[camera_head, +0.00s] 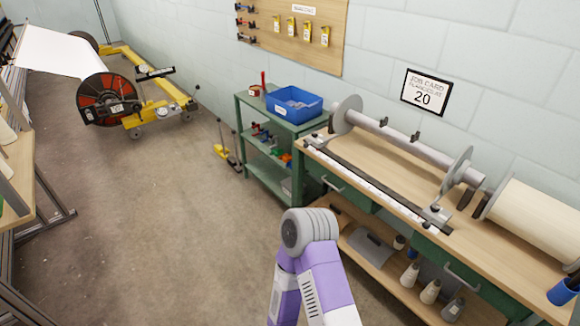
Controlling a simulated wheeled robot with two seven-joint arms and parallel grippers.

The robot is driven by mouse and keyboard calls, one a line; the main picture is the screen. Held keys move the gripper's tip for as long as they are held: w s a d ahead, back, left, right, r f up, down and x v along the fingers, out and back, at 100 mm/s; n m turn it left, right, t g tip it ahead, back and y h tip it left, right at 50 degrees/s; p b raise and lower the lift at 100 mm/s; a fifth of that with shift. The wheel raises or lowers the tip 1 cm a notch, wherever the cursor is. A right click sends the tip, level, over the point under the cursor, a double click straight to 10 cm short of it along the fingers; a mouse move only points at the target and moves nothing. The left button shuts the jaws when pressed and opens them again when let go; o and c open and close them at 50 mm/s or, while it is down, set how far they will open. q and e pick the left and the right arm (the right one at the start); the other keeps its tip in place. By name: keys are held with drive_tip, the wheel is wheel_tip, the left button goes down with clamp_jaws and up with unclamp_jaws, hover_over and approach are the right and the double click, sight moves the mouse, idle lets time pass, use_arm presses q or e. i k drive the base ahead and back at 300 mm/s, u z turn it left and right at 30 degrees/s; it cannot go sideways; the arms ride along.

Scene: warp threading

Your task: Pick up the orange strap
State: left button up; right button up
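No strap can be made out for certain. A small orange item (285,158) lies on the middle shelf of the green cart, too small to tell whether it is a strap. A purple and white link of one of my arms, with a grey joint, rises at the bottom centre. I cannot tell which arm it is. Neither of my grippers shows.
The green cart (262,176) stands against the wall with a blue bin (294,104) on top. The wooden workbench (400,163) with a long roller fills the right. A yellow wheeled frame (165,110) stands at the back left. The floor between (140,220) is clear.

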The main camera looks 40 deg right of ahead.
sight(286, 158)
drive_tip(key=z, duration=1.25)
